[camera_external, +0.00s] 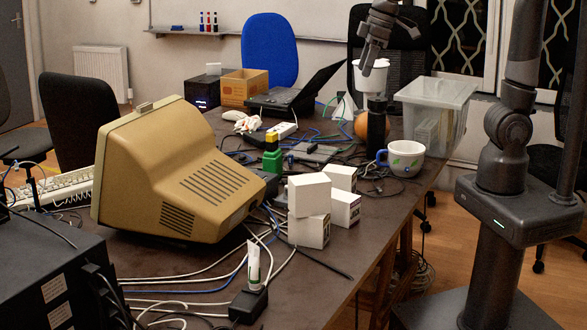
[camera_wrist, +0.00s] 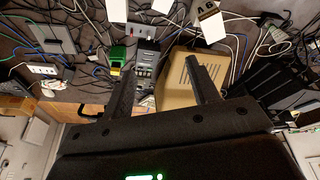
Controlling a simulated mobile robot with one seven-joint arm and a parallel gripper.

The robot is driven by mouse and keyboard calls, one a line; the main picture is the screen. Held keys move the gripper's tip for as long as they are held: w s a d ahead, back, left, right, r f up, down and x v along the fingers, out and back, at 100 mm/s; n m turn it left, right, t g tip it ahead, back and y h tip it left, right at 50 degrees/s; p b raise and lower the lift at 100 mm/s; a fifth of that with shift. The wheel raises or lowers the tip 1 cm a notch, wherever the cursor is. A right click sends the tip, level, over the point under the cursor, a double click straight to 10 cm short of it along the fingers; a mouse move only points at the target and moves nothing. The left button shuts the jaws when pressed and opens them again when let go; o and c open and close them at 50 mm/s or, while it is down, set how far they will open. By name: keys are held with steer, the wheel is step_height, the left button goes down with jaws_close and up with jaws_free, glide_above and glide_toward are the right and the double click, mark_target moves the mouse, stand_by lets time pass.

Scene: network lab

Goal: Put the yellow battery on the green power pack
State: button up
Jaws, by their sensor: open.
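The green power pack (camera_external: 272,161) stands on the dark table, just right of the beige monitor. In the wrist view the green power pack (camera_wrist: 118,53) and the yellow battery (camera_wrist: 113,72) show close together, left of my left finger's line.
The beige monitor (camera_external: 175,175) and white boxes (camera_external: 309,194) flank the power pack. A mug (camera_external: 402,158), a clear bin (camera_external: 437,112), a laptop (camera_external: 290,95) and a cardboard box (camera_external: 245,87) stand farther back. Loose cables (camera_external: 190,282) cover much of the table.

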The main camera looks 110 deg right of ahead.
steer(key=s+a+f+n, duration=0.1)
steer(key=s+a, duration=0.2)
steer(key=s, duration=0.2)
steer(key=s+a+f+n+t, duration=0.1)
steer(key=s+a+f, duration=0.1)
steer(key=s, duration=0.4)
steer(key=s+a+f+n+t+y, duration=0.1)
steer(key=s+a+f, duration=0.1)
steer(key=s+a, duration=0.2)
steer(key=shift+s, duration=0.9)
